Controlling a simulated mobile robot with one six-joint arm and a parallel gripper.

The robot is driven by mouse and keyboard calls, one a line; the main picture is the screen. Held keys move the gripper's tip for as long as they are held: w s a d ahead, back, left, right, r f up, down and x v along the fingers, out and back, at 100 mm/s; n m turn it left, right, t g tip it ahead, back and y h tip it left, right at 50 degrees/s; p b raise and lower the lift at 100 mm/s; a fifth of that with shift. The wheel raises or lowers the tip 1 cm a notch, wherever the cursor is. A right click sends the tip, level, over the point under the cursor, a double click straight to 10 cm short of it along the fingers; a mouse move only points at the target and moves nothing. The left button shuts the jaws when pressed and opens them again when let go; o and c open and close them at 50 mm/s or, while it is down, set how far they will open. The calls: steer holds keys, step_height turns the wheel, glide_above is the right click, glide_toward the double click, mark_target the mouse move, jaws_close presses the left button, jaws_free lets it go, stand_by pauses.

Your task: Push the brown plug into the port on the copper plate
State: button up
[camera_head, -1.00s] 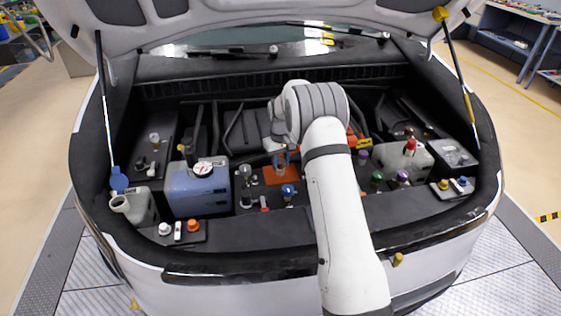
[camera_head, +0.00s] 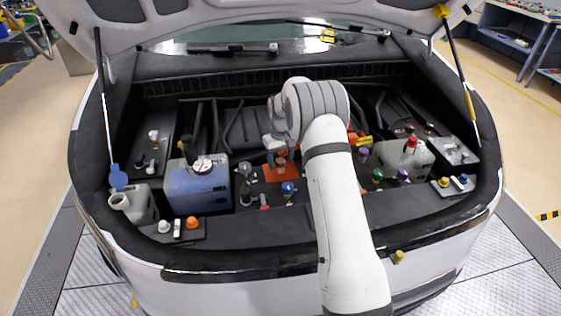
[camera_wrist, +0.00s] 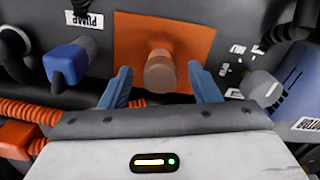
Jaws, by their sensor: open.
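The brown plug (camera_wrist: 160,72) stands at the middle of the copper plate (camera_wrist: 135,35) in the wrist view. Its round end faces the camera; the port under it is hidden, so I cannot tell how deep it sits. In the head view the plug (camera_head: 281,160) shows small above the copper plate (camera_head: 290,174), under my wrist. My gripper (camera_wrist: 160,76) is open, with one blue finger on each side of the plug. A gap shows between each finger and the plug.
A blue connector (camera_wrist: 70,62) beside a PUMP label lies left of the plate, and a grey round cap (camera_wrist: 260,88) lies right. Orange corrugated hose (camera_wrist: 30,108) runs at lower left. In the head view a blue tank (camera_head: 200,188) stands left of the plate.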

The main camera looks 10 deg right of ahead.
mark_target(281, 160)
step_height(281, 160, up, 7)
steer(key=shift+b, duration=0.45)
